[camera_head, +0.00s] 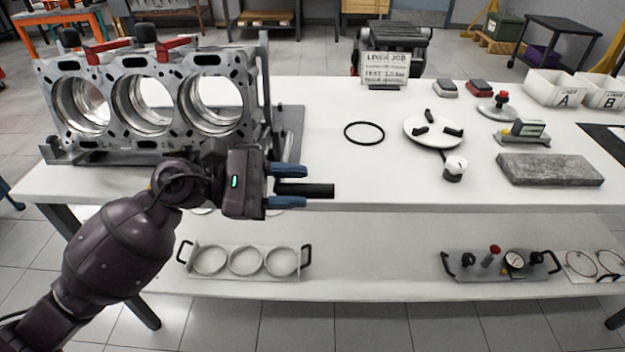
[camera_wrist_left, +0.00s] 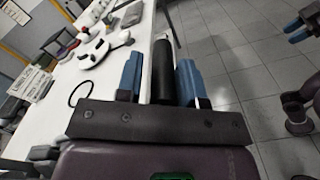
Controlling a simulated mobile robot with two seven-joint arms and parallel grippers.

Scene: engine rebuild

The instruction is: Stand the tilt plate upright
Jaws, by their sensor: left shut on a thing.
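The engine block (camera_head: 150,95), with three large round bores facing me, stands at the left end of the bench. A grey metal fixture (camera_head: 265,70) rises beside its right side, and a dark grey base lies behind. I take this fixture to be the tilt plate; the block hides much of it. My left gripper (camera_head: 287,187) is shut on a black cylindrical bar (camera_head: 318,190) at the bench's front edge; the bar also shows between the blue fingers in the left wrist view (camera_wrist_left: 162,70). Whether the bar joins the fixture is hidden. My right gripper (camera_wrist_left: 303,25) is partly visible.
Right of the block lie a black ring (camera_head: 364,124), a white round stand (camera_head: 434,120) and a grey stone slab (camera_head: 549,170). White bins (camera_head: 553,88) stand at the back right. The lower shelf holds a tray of rings (camera_head: 245,277). The bench's middle front is clear.

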